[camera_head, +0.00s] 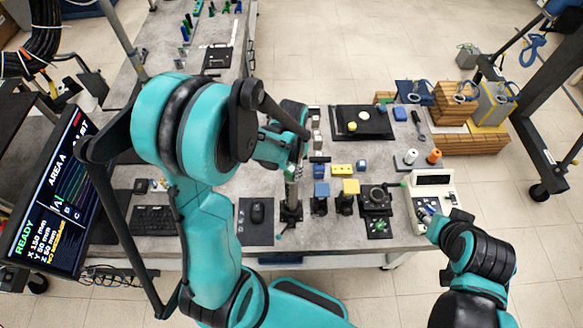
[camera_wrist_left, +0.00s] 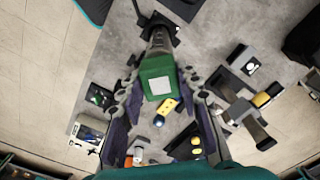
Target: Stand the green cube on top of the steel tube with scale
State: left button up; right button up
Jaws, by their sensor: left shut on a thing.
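The green cube (camera_wrist_left: 155,84) sits between the fingers of my left gripper (camera_wrist_left: 157,92) in the left wrist view, with a pale square on its face. The left gripper (camera_head: 296,160) is shut on it. In the head view the gripper is at the top of the upright steel tube (camera_head: 292,190), which stands on a dark base. In the wrist view the tube (camera_wrist_left: 159,40) shows just beyond the cube. I cannot tell whether cube and tube touch. My right gripper (camera_head: 433,222) is by the white device at the right, its fingers too unclear to read.
A blue block (camera_head: 321,189) and a yellow block (camera_head: 351,187) stand on dark holders right of the tube. A black tray (camera_head: 372,128) lies behind them. The white device (camera_head: 431,190) with a display is at the right.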

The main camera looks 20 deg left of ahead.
pick_arm(q)
jog(key=shift+f+b, duration=0.55)
jog(key=shift+b, duration=0.05)
dwell(0.3)
jog(key=o, duration=1.2)
jog(key=shift+o, duration=0.2)
jog(key=shift+r, duration=0.1)
notch_tip(320, 180, up, 12)
jog(key=shift+s, duration=0.1)
